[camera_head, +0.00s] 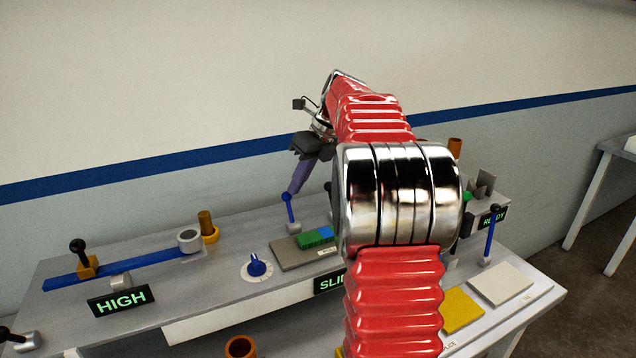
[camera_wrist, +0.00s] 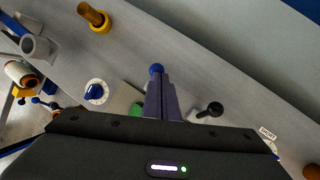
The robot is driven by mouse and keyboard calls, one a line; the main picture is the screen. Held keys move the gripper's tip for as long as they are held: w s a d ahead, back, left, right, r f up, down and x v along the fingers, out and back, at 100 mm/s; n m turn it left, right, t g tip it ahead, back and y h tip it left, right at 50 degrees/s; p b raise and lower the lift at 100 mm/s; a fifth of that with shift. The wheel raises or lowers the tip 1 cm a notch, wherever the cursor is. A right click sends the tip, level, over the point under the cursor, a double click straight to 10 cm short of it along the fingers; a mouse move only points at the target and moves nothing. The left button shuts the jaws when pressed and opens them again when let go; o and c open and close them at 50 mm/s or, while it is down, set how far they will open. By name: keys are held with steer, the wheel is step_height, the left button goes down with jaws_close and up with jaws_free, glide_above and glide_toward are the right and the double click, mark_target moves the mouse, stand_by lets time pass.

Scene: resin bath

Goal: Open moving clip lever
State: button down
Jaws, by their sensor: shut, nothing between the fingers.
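A blue lever (camera_head: 290,211) with a blue ball tip stands on a grey mount on the bench, behind a grey plate. My gripper (camera_head: 293,192), with purple fingers, points down at this lever's ball. In the wrist view the fingers (camera_wrist: 158,78) are together and the blue ball (camera_wrist: 156,69) shows right at their tips. I cannot tell whether they touch it. The lever's rod is hidden there. No label marks this lever as the moving clip lever. Another lever with a black knob (camera_wrist: 209,110) is just right of the fingers in the wrist view.
A grey plate (camera_head: 289,257) with a green block (camera_head: 309,240) and a blue dial (camera_head: 257,266) lie near the lever. A blue bar (camera_head: 130,269), grey ring (camera_head: 189,238) and orange peg (camera_head: 206,222) stand left. My red arm hides the bench's middle right.

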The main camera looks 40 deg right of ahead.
steer(key=d+v, duration=0.1)
steer(key=v, duration=1.1)
steer(key=shift+r, duration=0.25)
stand_by(0.5)
